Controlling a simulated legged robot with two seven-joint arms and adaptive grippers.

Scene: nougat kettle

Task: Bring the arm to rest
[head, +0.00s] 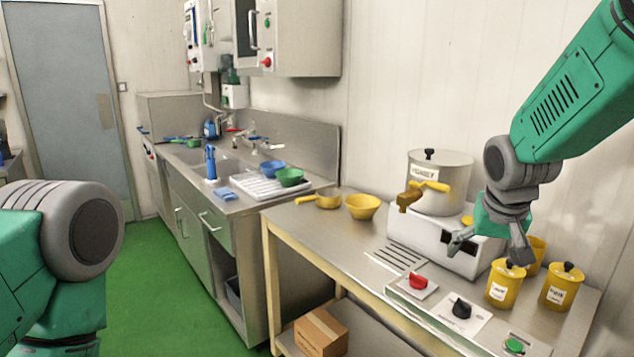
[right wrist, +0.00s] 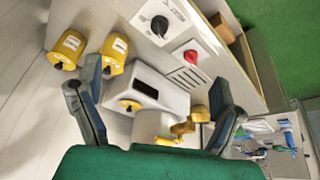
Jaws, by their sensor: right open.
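My right gripper (head: 487,245) is open in the head view, in front of the white heater base and left of the yellow canisters. It looks empty. In the right wrist view its two fingers (right wrist: 156,108) stand wide apart, with the kettle and its base seen between them. The silver kettle (head: 441,180) with a black lid knob and a yellow spout valve stands on the white base (head: 430,235). My left arm shows at the left edge of the head view, but its gripper is not in view.
Yellow canisters (head: 505,286) stand at the table's right end. A red knob (head: 418,282) and black knob (head: 461,308) sit at the front. A yellow bowl (head: 362,206) and a yellow pan (head: 327,201) are at the table's left. The sink counter holds a green bowl (head: 290,177).

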